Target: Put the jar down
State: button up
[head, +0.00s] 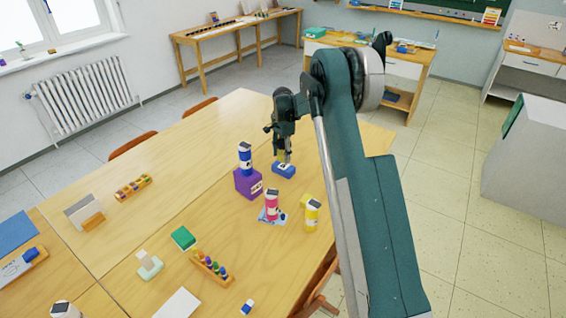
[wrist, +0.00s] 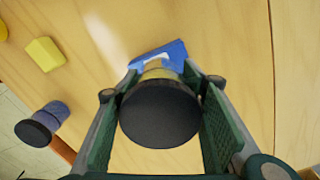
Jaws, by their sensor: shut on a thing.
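My gripper (head: 284,150) is shut on a jar (head: 285,157), with one finger on each side of it. In the wrist view the held jar (wrist: 160,112) shows its round black lid toward the camera and a bit of yellowish body. A blue block (head: 283,171) with a pale mark lies on the table directly below the jar. In the wrist view the blue block (wrist: 172,50) shows just past the jar. The jar's base is hidden, so I cannot tell whether it touches the block.
A blue jar (head: 245,155) stands on a purple box (head: 248,183) just left of my gripper. A red jar (head: 271,206) and a yellow jar (head: 312,213) stand nearer. The wooden table (head: 210,130) is clear behind the purple box.

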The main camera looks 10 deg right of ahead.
aim_at(283, 143)
jog(key=shift+f, duration=0.1)
jog(key=shift+f, duration=1.85)
jog(key=shift+f+b, duration=0.15)
jog(key=shift+b, duration=0.2)
jog(key=o, duration=1)
notch_tip(283, 143, up, 12)
jog(key=shift+r+p, duration=0.2)
jog(key=shift+p, duration=0.55)
